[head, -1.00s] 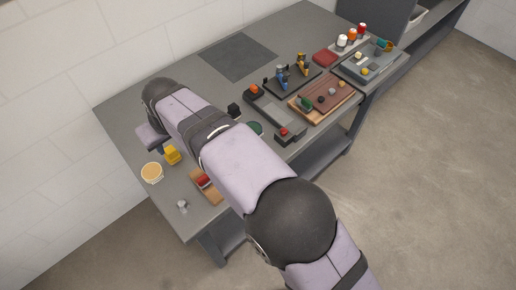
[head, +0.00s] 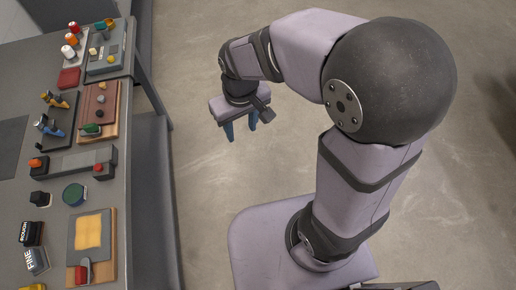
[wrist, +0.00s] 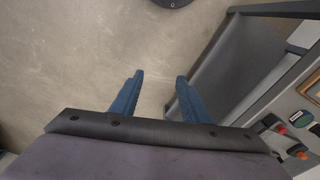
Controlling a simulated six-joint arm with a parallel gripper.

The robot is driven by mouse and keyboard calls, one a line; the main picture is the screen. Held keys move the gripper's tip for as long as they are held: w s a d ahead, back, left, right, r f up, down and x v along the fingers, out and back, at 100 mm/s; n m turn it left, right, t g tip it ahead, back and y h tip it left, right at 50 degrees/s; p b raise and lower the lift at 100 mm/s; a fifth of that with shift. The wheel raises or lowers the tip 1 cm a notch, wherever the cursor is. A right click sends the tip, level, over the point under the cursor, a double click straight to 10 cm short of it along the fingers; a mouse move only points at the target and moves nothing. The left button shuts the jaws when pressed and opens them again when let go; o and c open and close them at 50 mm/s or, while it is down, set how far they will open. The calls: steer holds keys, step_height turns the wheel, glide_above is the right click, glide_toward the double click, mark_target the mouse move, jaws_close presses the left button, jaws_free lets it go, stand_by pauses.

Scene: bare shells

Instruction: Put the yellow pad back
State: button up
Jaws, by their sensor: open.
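A flat yellow-orange square (head: 90,232), apparently the yellow pad, lies on a grey plate (head: 78,252) on a wooden board (head: 107,272) near the bench's front edge. A red-topped item (head: 83,270) sits at the board's lower end. Another yellow thing (head: 32,287) is cut off at the bottom left of the head view, too little of it to identify. My gripper (head: 241,125) is open and empty, pointing down over bare floor to the right of the bench. In the wrist view its blue fingers (wrist: 160,80) are apart with only floor between them.
The grey bench (head: 60,208) runs down the left. Black "ROUGH" (head: 30,233) and grey "FINE" (head: 36,261) blocks stand left of the board. Open floor separates gripper and bench.

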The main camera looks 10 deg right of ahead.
steer(key=s+d+f+m+g, duration=0.1)
steer(key=s+d+f+m, duration=0.1)
steer(key=s+d, duration=0.6)
steer(key=shift+s+d+f+m, duration=0.2)
steer(key=shift+s+d+m, duration=0.1)
steer(key=shift+d+m, duration=0.55)
